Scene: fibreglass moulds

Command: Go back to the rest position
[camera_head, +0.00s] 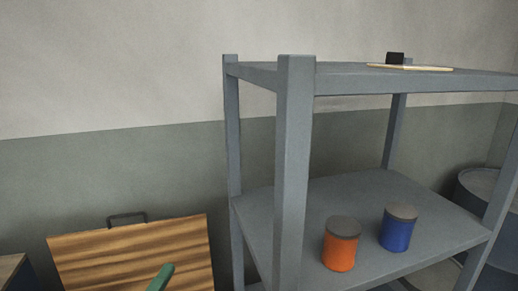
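Neither of my grippers shows in the head view. I cannot tell whether they are open or shut. A grey metal shelf rack (295,170) stands close in front, right of the middle. On its middle shelf (360,190) stand an orange can (340,248) and a blue can (397,232), both upright with grey lids and a little apart.
A wooden striped panel (135,255) with a dark handle (127,219) is at the lower left. A green rod-like thing (160,278) shows in front of it. A wall closes the back.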

